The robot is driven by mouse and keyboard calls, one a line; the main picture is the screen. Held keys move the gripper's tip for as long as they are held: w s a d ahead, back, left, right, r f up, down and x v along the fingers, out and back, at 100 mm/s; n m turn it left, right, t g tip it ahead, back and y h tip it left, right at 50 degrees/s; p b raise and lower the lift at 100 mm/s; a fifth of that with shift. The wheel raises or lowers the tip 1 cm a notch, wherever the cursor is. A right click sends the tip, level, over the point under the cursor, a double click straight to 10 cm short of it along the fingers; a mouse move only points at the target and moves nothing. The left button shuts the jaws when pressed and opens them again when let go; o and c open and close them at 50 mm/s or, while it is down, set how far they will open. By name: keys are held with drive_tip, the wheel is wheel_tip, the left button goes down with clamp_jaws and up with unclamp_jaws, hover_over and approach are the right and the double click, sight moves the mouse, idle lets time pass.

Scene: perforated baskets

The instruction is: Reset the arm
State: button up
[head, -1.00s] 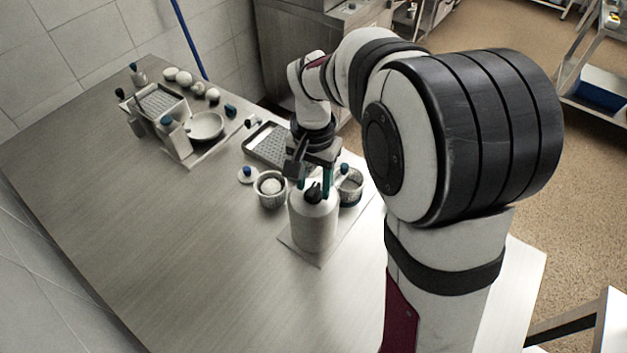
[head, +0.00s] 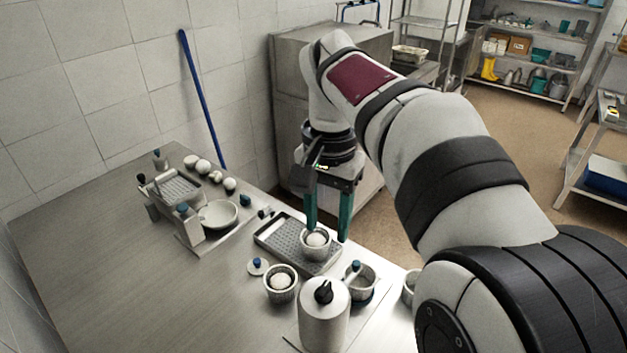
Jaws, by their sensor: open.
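My gripper (head: 327,234) hangs at the end of the raised arm, pointing down, with its two green fingers spread apart and nothing between them. In the picture the fingertips flank a small basket with a white ball (head: 316,239) at the perforated tray; how high they are above it is hard to tell. A second small basket (head: 281,296) with a white ball stands in front of the tray. A white bottle with a black top (head: 324,318) stands nearer, apart from my gripper.
A perforated tray (head: 279,238) lies near the table's right edge. A metal cup (head: 362,290) with a blue-topped thing stands beside the bottle. A bowl (head: 217,214), a raised perforated tray (head: 176,189) and several white balls are at the back left. The table's left front (head: 130,290) is clear.

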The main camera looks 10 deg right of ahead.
drive_tip(key=s+f+y, duration=0.1)
drive_tip(key=s+f, duration=0.4)
drive_tip(key=s, duration=0.6)
drive_tip(key=s+f+n, duration=0.1)
drive_tip(key=s+f, duration=0.5)
drive_tip(key=s, duration=0.6)
drive_tip(key=shift+s+f+y, duration=0.2)
drive_tip(key=shift+s+y, duration=0.1)
drive_tip(key=shift+y, duration=0.1)
drive_tip(key=shift+a, duration=0.1)
